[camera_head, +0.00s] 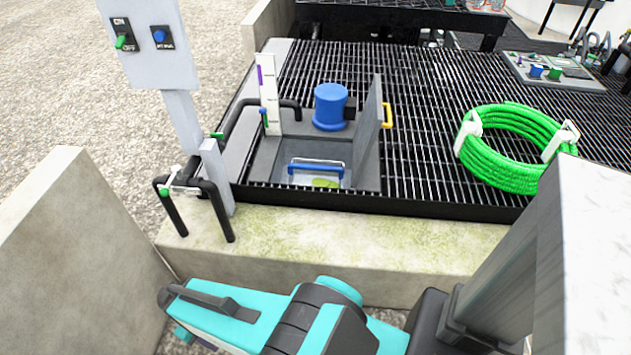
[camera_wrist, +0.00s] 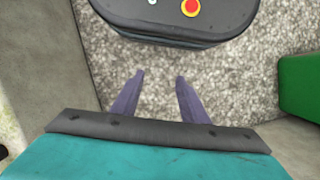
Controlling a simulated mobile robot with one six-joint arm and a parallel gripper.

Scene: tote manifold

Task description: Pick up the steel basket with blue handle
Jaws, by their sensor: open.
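The steel basket (camera_head: 320,182) with its blue handle (camera_head: 315,170) sits low in the open sump recess of the grated platform in the head view. Its handle lies across the top, and something yellow-green shows at it. My gripper (camera_wrist: 157,80) shows in the wrist view with its two purple-grey fingers apart and nothing between them. It points down at gravel, away from the basket. In the head view my teal arm is folded in front of the concrete ledge, and the fingers are not clearly seen. The basket is not in the wrist view.
A raised hatch lid (camera_head: 371,135) with a yellow handle stands right of the recess. A blue pump (camera_head: 330,106) is behind the basket. Black pipes (camera_head: 222,207) and a switch post (camera_head: 184,120) stand left. A green hose coil (camera_head: 512,150) lies right. A concrete ledge (camera_head: 350,245) runs in front.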

